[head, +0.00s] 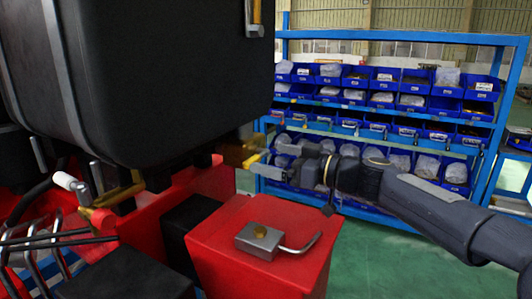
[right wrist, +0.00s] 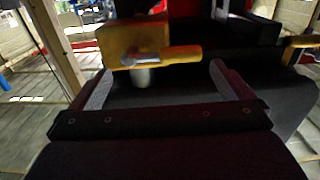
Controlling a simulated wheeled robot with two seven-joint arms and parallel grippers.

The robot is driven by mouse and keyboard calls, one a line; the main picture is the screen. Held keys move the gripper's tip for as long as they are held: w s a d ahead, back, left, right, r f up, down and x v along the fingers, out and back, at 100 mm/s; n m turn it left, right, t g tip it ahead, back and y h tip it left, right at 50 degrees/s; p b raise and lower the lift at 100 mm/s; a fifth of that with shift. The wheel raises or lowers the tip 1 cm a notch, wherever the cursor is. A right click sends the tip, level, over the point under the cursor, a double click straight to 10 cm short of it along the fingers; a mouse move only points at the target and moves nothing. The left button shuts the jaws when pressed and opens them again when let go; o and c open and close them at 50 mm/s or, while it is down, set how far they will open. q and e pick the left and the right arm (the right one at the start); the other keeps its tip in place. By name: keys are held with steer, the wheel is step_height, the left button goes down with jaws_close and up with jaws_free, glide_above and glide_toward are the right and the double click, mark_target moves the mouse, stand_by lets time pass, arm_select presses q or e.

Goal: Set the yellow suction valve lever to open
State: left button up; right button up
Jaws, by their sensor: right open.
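The yellow suction valve (head: 236,152) sits under the black tank, above the red frame. In the right wrist view its block (right wrist: 130,42) has a yellow lever (right wrist: 172,54) that points to the right, with a grey cylinder below the block. My right gripper (head: 264,157) comes in from the right and is at the valve. In the right wrist view its two fingers (right wrist: 160,72) are spread wide, with the lever between or just beyond their tips. Contact cannot be told. My left gripper is not in view.
The large black tank (head: 140,70) hangs over the valve. A red box (head: 230,238) with a grey block and bent handle (head: 260,240) stands below my right arm. Another brass fitting (head: 100,218) is at left. A blue shelf rack (head: 400,38) with bins stands behind; green floor lies between.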

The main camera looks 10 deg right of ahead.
mark_target(258, 158)
steer(key=shift+x, duration=1.25)
